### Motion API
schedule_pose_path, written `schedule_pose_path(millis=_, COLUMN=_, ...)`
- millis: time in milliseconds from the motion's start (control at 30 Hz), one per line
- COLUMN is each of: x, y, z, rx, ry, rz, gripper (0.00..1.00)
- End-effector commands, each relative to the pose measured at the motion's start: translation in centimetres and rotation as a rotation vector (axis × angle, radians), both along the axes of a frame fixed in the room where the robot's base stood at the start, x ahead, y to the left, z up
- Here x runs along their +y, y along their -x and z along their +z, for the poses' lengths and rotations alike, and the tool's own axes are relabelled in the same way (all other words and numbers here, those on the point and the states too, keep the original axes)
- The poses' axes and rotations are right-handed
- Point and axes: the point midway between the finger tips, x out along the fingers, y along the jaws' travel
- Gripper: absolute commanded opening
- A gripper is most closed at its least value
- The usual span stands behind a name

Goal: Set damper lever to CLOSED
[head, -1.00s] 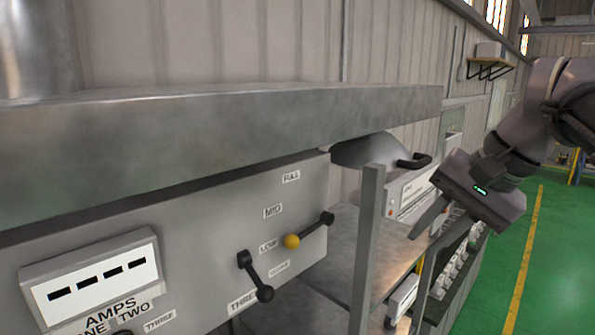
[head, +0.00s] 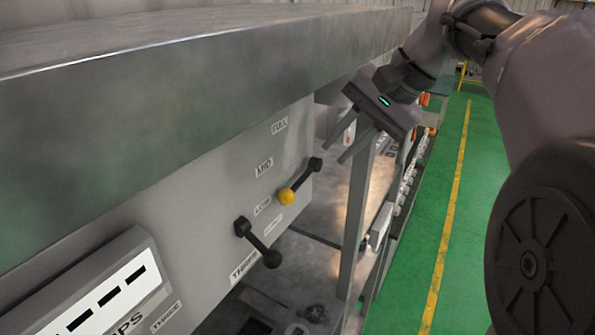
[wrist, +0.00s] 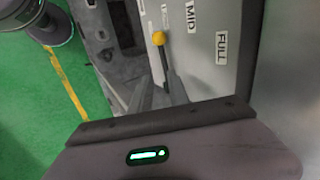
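The damper lever, a black arm with a yellow knob (head: 286,196), is on the grey panel (head: 190,235). Its knob points down-left from its black pivot, beside the LOW label (head: 262,205). A label below LOW (head: 273,223) is too blurred to read. MID (head: 264,166) and FULL (head: 279,125) are higher up. In the wrist view the yellow knob (wrist: 159,38) shows ahead of the fingers, with MID and FULL to its right. My gripper (head: 338,148) is up and right of the lever, apart from it, its fingers spread and empty.
A black double-ended lever (head: 257,243) sits lower left, by the THREE label. A thick metal ledge (head: 200,75) overhangs the panel. A grey post (head: 356,210) stands right of the panel. Green floor (head: 415,210) is open farther right.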

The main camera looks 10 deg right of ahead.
Motion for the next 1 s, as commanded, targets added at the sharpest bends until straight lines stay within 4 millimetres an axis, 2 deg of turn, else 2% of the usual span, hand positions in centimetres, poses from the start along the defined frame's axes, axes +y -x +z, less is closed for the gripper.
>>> schedule_pose_path(millis=33, x=0.8, y=-0.4, z=-1.3, rx=0.002, ry=-0.002, rz=0.004, gripper=0.22)
schedule_pose_path(millis=200, x=2.5, y=-2.1, z=-4.7, rx=0.002, ry=-0.001, rz=0.004, gripper=0.22)
schedule_pose_path(millis=400, x=3.8, y=-3.3, z=-7.3, rx=0.001, ry=-0.001, rz=0.001, gripper=0.22)
schedule_pose_path(millis=567, x=4.1, y=-3.6, z=-8.0, rx=0.0, ry=0.0, rz=0.001, gripper=0.22)
schedule_pose_path(millis=800, x=4.1, y=-3.6, z=-8.1, rx=-0.001, ry=0.001, rz=0.0, gripper=0.22)
schedule_pose_path(millis=900, x=4.1, y=-3.6, z=-8.1, rx=-0.001, ry=0.001, rz=0.0, gripper=0.02)
schedule_pose_path(millis=1000, x=4.1, y=-3.6, z=-8.1, rx=0.0, ry=0.0, rz=0.001, gripper=0.0)
